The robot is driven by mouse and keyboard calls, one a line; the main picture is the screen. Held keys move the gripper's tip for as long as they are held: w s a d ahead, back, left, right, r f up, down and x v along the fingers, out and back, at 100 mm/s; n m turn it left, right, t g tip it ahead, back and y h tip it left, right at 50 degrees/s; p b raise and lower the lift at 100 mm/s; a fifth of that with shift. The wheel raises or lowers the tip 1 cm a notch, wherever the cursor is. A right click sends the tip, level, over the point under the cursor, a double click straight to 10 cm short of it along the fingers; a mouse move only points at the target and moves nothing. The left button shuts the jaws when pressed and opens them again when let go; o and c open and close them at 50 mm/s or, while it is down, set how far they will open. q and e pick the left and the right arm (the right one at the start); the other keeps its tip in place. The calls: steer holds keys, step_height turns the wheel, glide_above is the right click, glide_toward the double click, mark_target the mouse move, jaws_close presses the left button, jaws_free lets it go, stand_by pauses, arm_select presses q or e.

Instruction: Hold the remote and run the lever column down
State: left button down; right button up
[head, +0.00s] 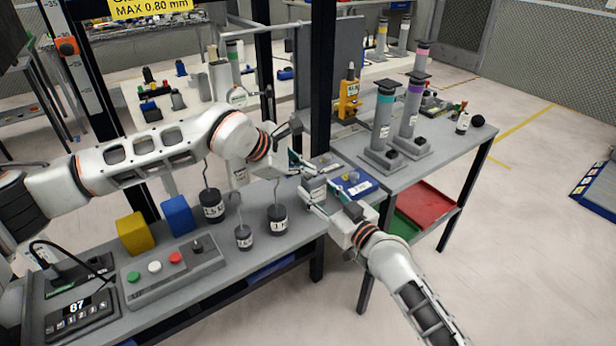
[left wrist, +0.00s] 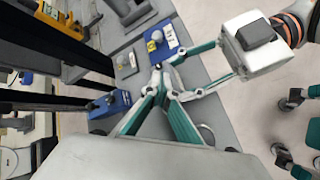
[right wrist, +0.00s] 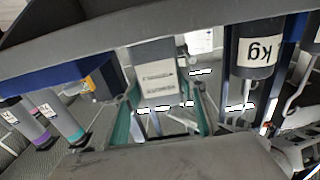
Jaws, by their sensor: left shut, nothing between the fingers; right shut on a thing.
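My right gripper (head: 316,189) is shut on a small grey box with a printed label (right wrist: 157,82), held just above the bench; I cannot tell for certain that it is the remote. My left gripper (head: 297,163) is shut and empty beside it; its closed teal fingertips also show in the left wrist view (left wrist: 160,78). Two grey columns stand upright on the right bench, one with a teal band (head: 382,118) and one with a purple band (head: 411,108). Each has a black knob at its base. Which one is the lever column is unclear. Neither gripper touches them.
A blue box with a white label (head: 362,187) lies behind my right gripper. Hook weights (head: 278,219), a button panel (head: 172,272), a yellow block (head: 135,232) and a blue block (head: 177,214) crowd the left bench. A dark post (head: 318,85) rises behind the grippers.

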mark_target(306, 180)
arm_select(q)
steer(key=shift+s+f, duration=0.2)
steer(key=shift+f, duration=0.35)
steer(key=shift+w+r, duration=0.1)
steer(key=shift+r, duration=0.75)
steer(key=shift+w+r, duration=0.1)
steer(key=shift+r, duration=2.5)
step_height(306, 180, up, 4)
steer(key=shift+r, duration=0.2)
steer(key=shift+f, duration=0.15)
